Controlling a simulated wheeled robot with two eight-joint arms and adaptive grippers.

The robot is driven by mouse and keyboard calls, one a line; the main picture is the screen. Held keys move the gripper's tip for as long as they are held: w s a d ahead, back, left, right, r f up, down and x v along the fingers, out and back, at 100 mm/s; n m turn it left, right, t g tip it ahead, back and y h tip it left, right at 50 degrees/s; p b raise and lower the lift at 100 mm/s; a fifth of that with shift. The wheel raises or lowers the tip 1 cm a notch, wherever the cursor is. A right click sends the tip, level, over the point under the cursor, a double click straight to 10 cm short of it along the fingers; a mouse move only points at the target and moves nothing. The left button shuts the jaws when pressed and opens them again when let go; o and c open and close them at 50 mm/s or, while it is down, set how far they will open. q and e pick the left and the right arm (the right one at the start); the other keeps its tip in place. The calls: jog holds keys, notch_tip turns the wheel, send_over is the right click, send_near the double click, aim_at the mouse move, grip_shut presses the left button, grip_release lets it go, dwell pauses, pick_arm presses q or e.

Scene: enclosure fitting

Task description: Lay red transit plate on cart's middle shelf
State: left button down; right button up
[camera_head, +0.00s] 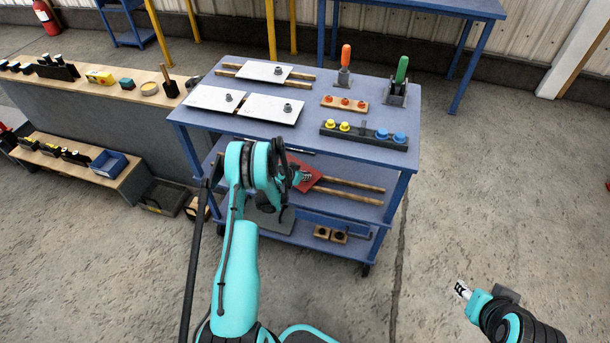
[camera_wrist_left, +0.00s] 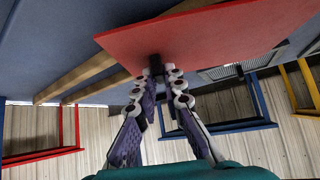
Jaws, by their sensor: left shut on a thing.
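The red transit plate (camera_head: 309,180) is at the cart's middle shelf, partly hidden behind my left arm. In the left wrist view the plate (camera_wrist_left: 225,35) shows broad and flat, with a dark knob (camera_wrist_left: 155,61) on it. My left gripper (camera_head: 297,177) is shut on that knob; its fingers (camera_wrist_left: 155,75) close around it in the wrist view. Two wooden rails (camera_head: 350,196) lie along the middle shelf, the plate over or beside their left part. I cannot tell whether it touches them. My right gripper (camera_head: 463,290) hangs off to the right, away from the cart; its jaws are unclear.
The cart's top (camera_head: 300,125) sits close above the plate and carries white plates (camera_head: 268,109), colored buttons (camera_head: 362,133) and two levers (camera_head: 400,80). The bottom shelf holds small wooden blocks (camera_head: 330,234). A workbench (camera_head: 110,90) stands left. The floor at right is clear.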

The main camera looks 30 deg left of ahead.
pick_arm(q)
jog(key=shift+f, duration=0.25)
jog(key=c, duration=1.6)
grip_release()
jog(key=shift+r, duration=0.15)
jog(key=shift+r, duration=0.3)
jog(key=p+v, duration=0.4)
jog(key=v, duration=0.8)
jog(key=shift+r, duration=0.15)
jog(key=shift+a, duration=0.1)
